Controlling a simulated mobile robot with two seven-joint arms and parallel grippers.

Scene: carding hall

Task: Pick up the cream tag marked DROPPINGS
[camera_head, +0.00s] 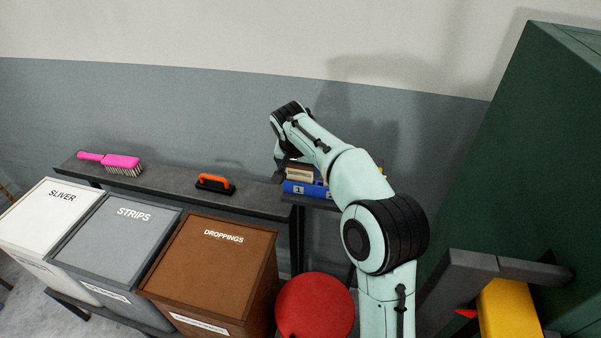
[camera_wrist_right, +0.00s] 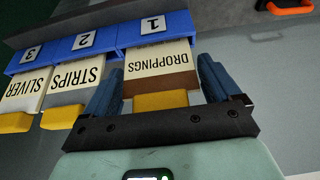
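The cream tag marked DROPPINGS (camera_wrist_right: 160,62) stands at the slot numbered 1 of a blue rack (camera_wrist_right: 183,27). A brown band and a yellow part show on its near side in the right wrist view. My right gripper (camera_wrist_right: 161,68) is open, with one blue finger on each side of this tag; I cannot tell whether either touches it. In the head view, a cream tag (camera_head: 299,173) shows above the blue rack (camera_head: 305,189), partly hidden by my right arm. My left gripper is not in view.
Tags marked STRIPS (camera_wrist_right: 76,77) and SLIVER (camera_wrist_right: 22,90) stand beside it at slots 2 and 3. A pink brush (camera_head: 121,163) and an orange-handled tool (camera_head: 215,183) lie on the shelf (camera_head: 160,188). Labelled bins, a red round top (camera_head: 315,306) and a green cabinet (camera_head: 530,150) stand around.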

